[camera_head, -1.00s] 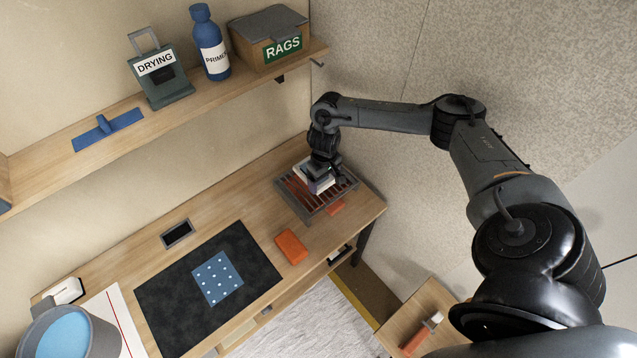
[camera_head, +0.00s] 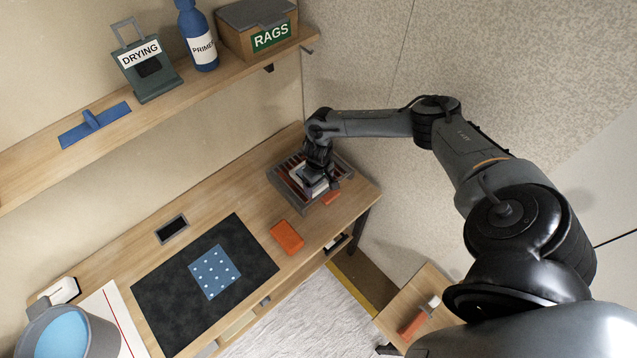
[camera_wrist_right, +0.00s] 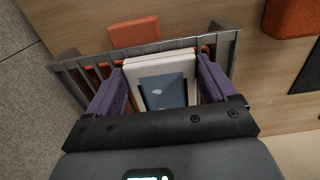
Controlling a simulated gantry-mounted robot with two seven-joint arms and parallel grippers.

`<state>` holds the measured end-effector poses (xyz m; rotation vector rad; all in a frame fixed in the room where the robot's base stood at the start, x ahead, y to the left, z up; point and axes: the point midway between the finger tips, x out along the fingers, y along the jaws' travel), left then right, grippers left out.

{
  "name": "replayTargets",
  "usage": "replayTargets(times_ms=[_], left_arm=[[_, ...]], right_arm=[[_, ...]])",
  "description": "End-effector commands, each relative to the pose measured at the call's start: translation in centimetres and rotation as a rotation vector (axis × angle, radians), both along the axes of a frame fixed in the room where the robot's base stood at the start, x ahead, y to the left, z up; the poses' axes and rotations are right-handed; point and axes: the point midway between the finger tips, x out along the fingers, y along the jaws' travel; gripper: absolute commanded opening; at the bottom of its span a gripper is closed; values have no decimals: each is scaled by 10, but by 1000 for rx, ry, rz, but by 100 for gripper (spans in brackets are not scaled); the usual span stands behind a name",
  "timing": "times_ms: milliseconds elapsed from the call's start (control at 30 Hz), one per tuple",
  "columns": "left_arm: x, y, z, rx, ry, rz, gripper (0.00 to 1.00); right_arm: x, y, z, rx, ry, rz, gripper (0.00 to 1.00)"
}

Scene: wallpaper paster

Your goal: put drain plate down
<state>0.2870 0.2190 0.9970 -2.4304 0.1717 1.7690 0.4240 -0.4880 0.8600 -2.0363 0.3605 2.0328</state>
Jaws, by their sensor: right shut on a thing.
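A grey slatted rack or tray (camera_head: 284,176) with red showing between its bars sits at the back right of the table. Its metal rim also shows in the right wrist view (camera_wrist_right: 205,44). My right gripper (camera_head: 314,178) points down over it. In the right wrist view its two purple fingers (camera_wrist_right: 165,80) are shut on a white block (camera_wrist_right: 158,65) with a blue-grey face. The white block is at the rack, within its rim as seen from above. I cannot tell whether it is part of the slatted plate or touches the tray. My left gripper is out of view.
An orange block (camera_head: 287,236) lies in front of the rack and a smaller orange piece (camera_head: 331,197) beside it. A black mat (camera_head: 160,300) with a blue dotted sheet (camera_head: 214,272) lies to the left. A shelf (camera_head: 185,97) runs above the table's back.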

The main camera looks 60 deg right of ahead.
Motion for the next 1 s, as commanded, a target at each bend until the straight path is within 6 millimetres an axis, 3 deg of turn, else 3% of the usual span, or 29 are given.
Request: replayTargets(times_ms=[167,200,300,667,1000], left_arm=[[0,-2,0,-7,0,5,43],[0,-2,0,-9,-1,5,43],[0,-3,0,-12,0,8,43],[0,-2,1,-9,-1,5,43],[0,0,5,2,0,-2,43]], right_arm=[[0,0,-2,0,0,-1,48],[0,0,-2,0,0,-1,88],[0,0,-2,0,0,-1,100],[1,0,5,1,-1,1,100],[1,0,60,0,-4,2,100]])
